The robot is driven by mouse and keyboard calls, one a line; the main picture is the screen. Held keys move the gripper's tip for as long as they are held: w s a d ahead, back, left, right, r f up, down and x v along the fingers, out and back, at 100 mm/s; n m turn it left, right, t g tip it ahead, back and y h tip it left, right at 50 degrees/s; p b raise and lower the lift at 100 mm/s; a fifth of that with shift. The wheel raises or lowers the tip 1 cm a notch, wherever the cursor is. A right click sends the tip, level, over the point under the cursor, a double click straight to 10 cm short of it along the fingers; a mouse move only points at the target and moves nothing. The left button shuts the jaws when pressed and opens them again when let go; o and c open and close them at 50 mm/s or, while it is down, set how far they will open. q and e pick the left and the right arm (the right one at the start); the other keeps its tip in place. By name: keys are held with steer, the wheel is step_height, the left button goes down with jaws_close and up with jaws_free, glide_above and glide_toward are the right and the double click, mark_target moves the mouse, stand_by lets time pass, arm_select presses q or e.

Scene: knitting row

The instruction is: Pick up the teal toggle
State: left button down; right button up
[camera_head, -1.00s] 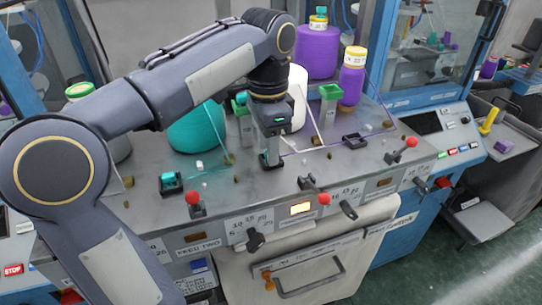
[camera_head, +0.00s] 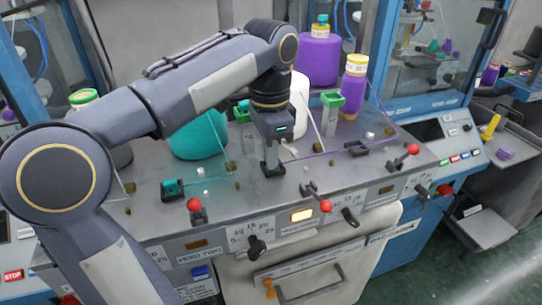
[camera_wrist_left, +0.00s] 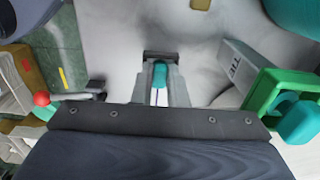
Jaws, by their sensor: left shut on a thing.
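My left gripper (camera_head: 273,165) points down over the grey machine top, near its middle. In the left wrist view, the teal toggle (camera_wrist_left: 160,75) sits between the two fingers, which are shut on it. A dark block (camera_wrist_left: 162,56) lies just past the fingertips. In the head view the fingers hide the toggle, and I cannot tell whether it is clear of the surface. My right gripper is in neither view.
A teal yarn cone (camera_head: 200,135) and a white cone (camera_head: 300,105) stand behind the gripper. A green-topped post (camera_head: 331,115) is to its right. Red-knobbed levers (camera_head: 194,205) line the front. A dark holder with a teal piece (camera_head: 172,188) is at left.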

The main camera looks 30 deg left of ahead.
arm_select(q)
step_height(320, 180, up, 3)
steer(key=s+d+r+p, duration=0.4)
steer(key=s+d+r, duration=0.3)
steer(key=d+r, duration=0.3)
steer(key=shift+d, duration=1.05)
steer(key=shift+f, duration=0.15)
